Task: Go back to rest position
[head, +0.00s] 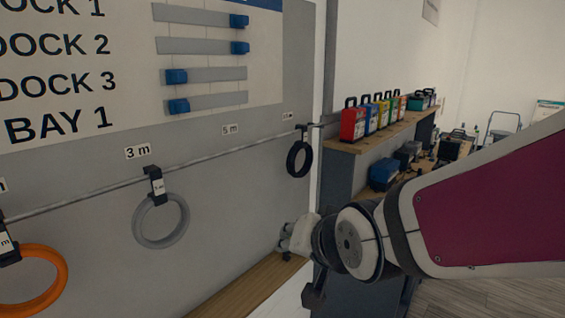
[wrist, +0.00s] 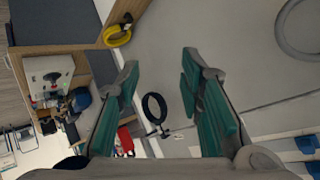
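My gripper (wrist: 160,92) shows in the wrist view with its two teal-padded fingers spread wide and nothing between the pads. Beyond the gap, a black ring (wrist: 155,108) hangs at the wall, apart from the fingers. In the head view my arm reaches in from the right edge toward the grey wall panel, its end low beside the panel's right edge. The fingers cannot be made out clearly there.
Orange (head: 40,283), grey (head: 163,240) and black (head: 291,160) rings hang from a rail on the panel. A wooden ledge (head: 245,287) runs below. Coloured cases stand on a shelf (head: 345,147) behind my arm. Floor (head: 500,298) shows at lower right.

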